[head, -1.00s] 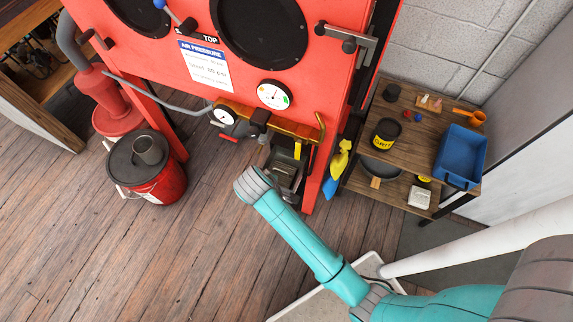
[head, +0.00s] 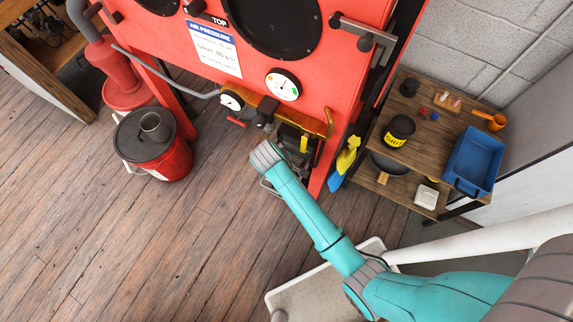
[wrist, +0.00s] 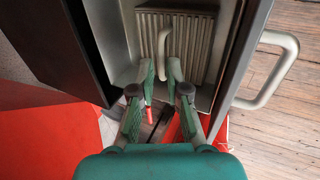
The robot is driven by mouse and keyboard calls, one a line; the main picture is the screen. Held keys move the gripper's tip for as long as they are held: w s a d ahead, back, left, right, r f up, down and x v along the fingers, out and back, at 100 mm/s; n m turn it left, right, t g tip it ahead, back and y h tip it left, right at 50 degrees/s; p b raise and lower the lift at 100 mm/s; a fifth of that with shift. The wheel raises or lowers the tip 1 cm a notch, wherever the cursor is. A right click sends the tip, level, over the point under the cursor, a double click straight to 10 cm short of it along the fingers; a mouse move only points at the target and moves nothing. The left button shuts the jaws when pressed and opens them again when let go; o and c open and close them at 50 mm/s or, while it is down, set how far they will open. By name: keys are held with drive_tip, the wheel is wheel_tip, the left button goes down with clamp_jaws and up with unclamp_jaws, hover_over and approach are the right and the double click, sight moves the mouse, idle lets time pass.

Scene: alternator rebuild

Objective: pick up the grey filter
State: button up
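The grey filter (wrist: 203,40) is a pale ribbed block inside an open, dark-sided metal housing (wrist: 68,50) in the wrist view. A light loop handle (wrist: 163,55) stands out from its front. My gripper (wrist: 162,76) is open, with its two green fingers apart at the mouth of the housing. The loop lies between the fingertips in the picture; I cannot tell how deep they reach, and I see no grip on it. In the head view the housing (head: 296,143) is low under the red cabinet, and my arm's end hides my gripper and most of the filter.
The red cabinet (head: 190,62) stands above the housing. A light bar handle (wrist: 288,70) juts from the housing's right side. A red bucket (head: 168,160) is to the left. A shelf unit with a blue bin (head: 474,160) is to the right. The plank floor between is clear.

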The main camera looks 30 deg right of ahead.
drive_tip(key=shift+x, duration=1.95)
drive_tip(key=shift+a, duration=0.1)
clamp_jaws()
drive_tip(key=shift+r, duration=0.1)
